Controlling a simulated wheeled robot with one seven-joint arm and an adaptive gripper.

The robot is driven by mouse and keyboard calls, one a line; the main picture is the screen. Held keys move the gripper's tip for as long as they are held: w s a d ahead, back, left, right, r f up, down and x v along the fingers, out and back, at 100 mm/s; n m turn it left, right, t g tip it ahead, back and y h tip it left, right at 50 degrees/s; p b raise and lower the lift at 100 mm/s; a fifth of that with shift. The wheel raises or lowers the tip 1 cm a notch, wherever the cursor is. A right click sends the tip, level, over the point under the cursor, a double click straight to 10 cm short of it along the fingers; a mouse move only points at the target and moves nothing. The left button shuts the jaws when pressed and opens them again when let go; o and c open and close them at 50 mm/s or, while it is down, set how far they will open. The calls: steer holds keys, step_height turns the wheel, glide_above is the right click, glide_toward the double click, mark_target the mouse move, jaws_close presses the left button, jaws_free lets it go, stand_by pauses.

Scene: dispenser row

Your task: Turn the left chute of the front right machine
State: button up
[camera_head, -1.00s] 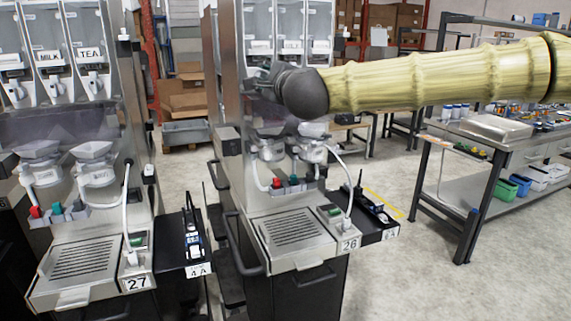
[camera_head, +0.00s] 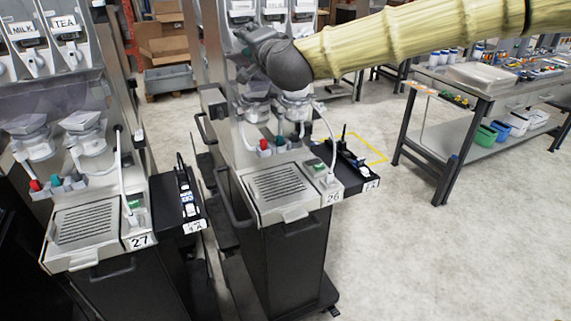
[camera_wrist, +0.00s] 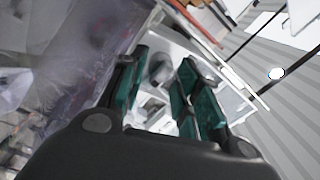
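The front right machine, marked 26 (camera_head: 285,185), stands at the middle of the head view. Its left chute, at the canister front, is mostly hidden there behind my gripper (camera_head: 248,40), which is at the machine's upper left. In the wrist view my gripper (camera_wrist: 160,95) has its teal-padded fingers apart. A white canister front with a grey, chute-like part (camera_wrist: 160,68) shows beyond and between the fingers. I cannot tell whether either finger touches it.
Machine 27 (camera_head: 95,225) stands at the left, with milk and tea canisters. A black side shelf (camera_head: 345,165) juts from machine 26. A workbench (camera_head: 480,110) with bins is at the right. The floor between is clear.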

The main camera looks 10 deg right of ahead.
steer(key=s+d+n+p, duration=0.3)
steer(key=s+n+p, duration=0.5)
steer(key=s+n, duration=0.45)
steer(key=s+d+f+g, duration=0.1)
steer(key=f+g, duration=0.1)
steer(key=f, duration=0.9)
steer(key=s+d+f+g+h, duration=0.1)
steer(key=f+g, duration=0.1)
steer(key=f, duration=0.9)
steer(key=s+d+f+g, duration=0.1)
steer(key=f+g, duration=0.1)
steer(key=f, duration=0.9)
steer(key=shift+s+d+g+h, duration=0.25)
steer(key=shift+s+g+h, duration=0.05)
stand_by(0.4)
